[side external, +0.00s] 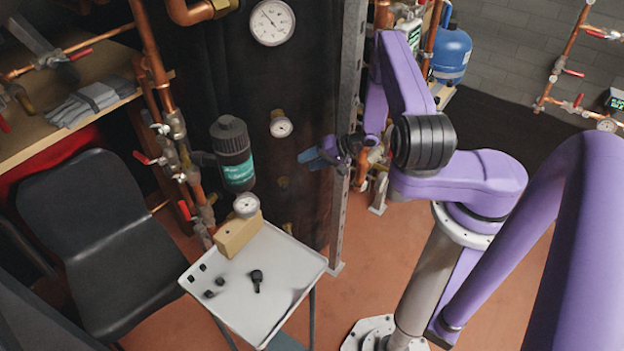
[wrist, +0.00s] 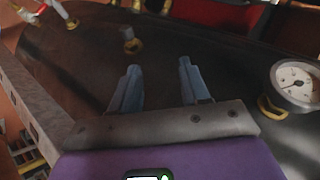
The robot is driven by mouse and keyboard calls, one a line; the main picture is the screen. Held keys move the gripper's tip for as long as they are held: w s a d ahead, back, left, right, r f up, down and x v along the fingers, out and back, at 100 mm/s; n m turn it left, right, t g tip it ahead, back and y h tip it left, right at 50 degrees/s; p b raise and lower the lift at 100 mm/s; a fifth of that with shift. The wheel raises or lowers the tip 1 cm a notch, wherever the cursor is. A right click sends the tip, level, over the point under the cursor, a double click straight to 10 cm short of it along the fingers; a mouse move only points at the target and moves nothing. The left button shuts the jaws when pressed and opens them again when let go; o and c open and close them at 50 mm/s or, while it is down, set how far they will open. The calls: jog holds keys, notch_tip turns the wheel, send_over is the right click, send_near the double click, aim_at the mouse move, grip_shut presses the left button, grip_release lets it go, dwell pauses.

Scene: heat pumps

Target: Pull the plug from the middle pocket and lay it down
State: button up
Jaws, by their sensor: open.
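In the side view, my gripper (side external: 309,159) is raised in front of the dark panel, above and to the right of the tray (side external: 281,302). Its blue fingers are apart and empty in the wrist view (wrist: 158,75). A small black plug-like piece (side external: 257,279) lies on the tray, away from my gripper. Several small dark pieces or openings (side external: 209,294) show near the tray's left edge. A tan block (side external: 238,236) stands at the tray's back. I cannot tell which of these is the middle pocket, or whether a plug sits in it.
The dark panel bears a gauge (side external: 281,126), which may be the one in the wrist view (wrist: 296,83). A brass fitting (wrist: 132,45) shows beyond my fingers. A black canister (side external: 232,153) and copper pipes stand behind the tray. A metal post (side external: 346,110) stands beside my gripper.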

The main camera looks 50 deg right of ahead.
send_near(284, 185)
jog(key=shift+s+f+x, duration=0.15)
jog(key=shift+x, duration=1.2)
jog(key=shift+s+f+x, duration=0.15)
jog(key=shift+f+x, duration=0.05)
jog(key=shift+x, duration=1.2)
jog(key=shift+s+f+x, duration=0.15)
jog(key=shift+x, duration=1.2)
jog(key=shift+a, duration=0.1)
jog(key=c, duration=0.7)
jog(key=o, duration=1)
jog(key=shift+o, duration=0.2)
